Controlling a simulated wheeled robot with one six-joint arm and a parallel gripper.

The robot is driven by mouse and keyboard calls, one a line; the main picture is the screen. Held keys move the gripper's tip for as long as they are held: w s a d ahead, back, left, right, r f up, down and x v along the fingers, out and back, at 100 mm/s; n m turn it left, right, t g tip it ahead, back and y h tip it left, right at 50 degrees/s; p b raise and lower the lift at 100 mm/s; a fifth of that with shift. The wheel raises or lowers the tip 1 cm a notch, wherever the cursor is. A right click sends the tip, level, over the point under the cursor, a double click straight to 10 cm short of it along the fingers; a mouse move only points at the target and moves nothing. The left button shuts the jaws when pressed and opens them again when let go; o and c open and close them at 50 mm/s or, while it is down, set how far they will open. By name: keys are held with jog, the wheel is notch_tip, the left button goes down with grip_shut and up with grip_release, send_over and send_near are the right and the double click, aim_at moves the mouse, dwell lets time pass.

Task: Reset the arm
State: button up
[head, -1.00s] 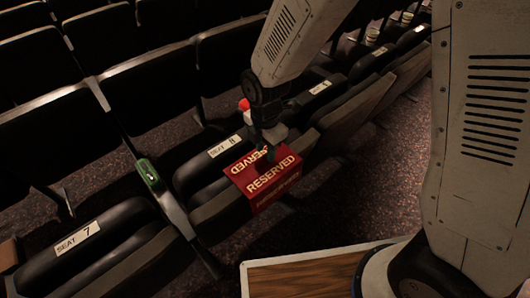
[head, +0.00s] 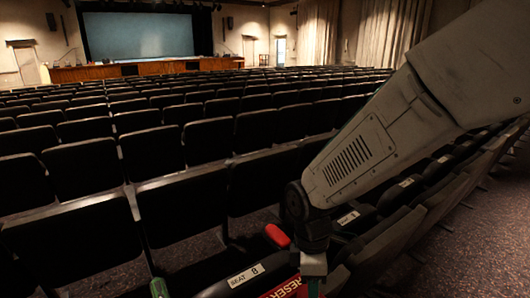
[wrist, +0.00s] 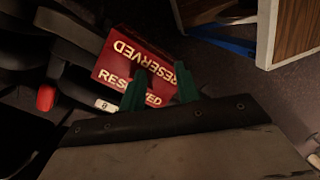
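My gripper (wrist: 160,70) shows in the wrist view as two green fingers spread apart with a gap between them. A red folded sign lettered RESERVED (wrist: 118,62) lies on a seat beyond the fingertips. The fingers overlap it in this view, and I cannot tell whether they touch it. In the head view my arm reaches down from the upper right. The gripper is at the bottom edge there, with its fingertips mostly cut off. Only a strip of the sign (head: 284,290) shows beside it.
Rows of dark folding seats (head: 162,147) fill the hall up to a stage with a pale screen (head: 138,35). A red object (head: 277,236) stands close left of my gripper. A green object (head: 158,288) is at the bottom edge. Speckled floor (head: 455,235) is clear at right.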

jog(key=s+d+r+m+t, duration=0.3)
jog(key=s+d+r+m, duration=1.1)
jog(key=d+r+m, duration=0.2)
jog(key=shift+s+d+r+y, duration=0.15)
jog(key=shift+s+r+y, duration=0.25)
jog(key=shift+r, duration=0.1)
